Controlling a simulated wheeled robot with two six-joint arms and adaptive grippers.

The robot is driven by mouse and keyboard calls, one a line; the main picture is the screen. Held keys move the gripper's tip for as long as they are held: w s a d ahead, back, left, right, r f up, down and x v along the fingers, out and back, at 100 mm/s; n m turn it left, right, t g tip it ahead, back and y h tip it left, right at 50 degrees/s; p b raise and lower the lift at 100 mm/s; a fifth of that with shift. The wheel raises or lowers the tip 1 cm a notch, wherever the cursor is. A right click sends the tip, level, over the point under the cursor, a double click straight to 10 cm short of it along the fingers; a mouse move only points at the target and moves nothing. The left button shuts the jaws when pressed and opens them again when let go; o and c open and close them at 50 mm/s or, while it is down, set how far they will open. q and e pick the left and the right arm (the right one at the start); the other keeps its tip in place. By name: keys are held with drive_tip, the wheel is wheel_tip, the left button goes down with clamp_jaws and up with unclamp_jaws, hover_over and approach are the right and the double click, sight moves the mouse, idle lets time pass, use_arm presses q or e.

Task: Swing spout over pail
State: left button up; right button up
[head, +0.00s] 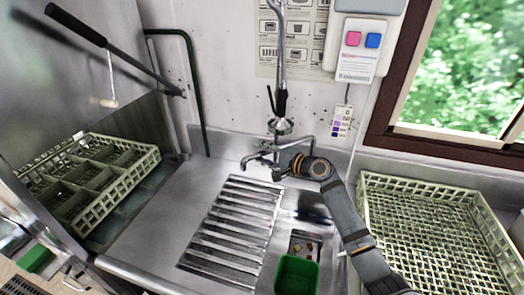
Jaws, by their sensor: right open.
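The metal spout (262,154) comes off the tap at the back wall and reaches left, its end over the back of the steel drainboard. The green pail (296,275) stands at the bottom centre, well in front of the spout and to its right; the spout is not over it. My right arm comes in from the bottom right. My right gripper (279,173) is open beside the spout, just in front of it. The wrist hides part of the tap, and I cannot tell whether the fingers touch the spout. My left gripper is not in view.
A ribbed drain grid (232,232) fills the middle of the steel counter. A pale rack (435,235) stands at the right, and a divided rack (85,180) sits at the left under a black lever (110,48). A hanging spray hose (281,95) drops above the tap.

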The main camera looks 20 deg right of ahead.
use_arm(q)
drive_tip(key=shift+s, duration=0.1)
use_arm(e)
drive_tip(key=shift+w, duration=0.1)
clamp_jaws()
drive_tip(key=shift+f, duration=0.1)
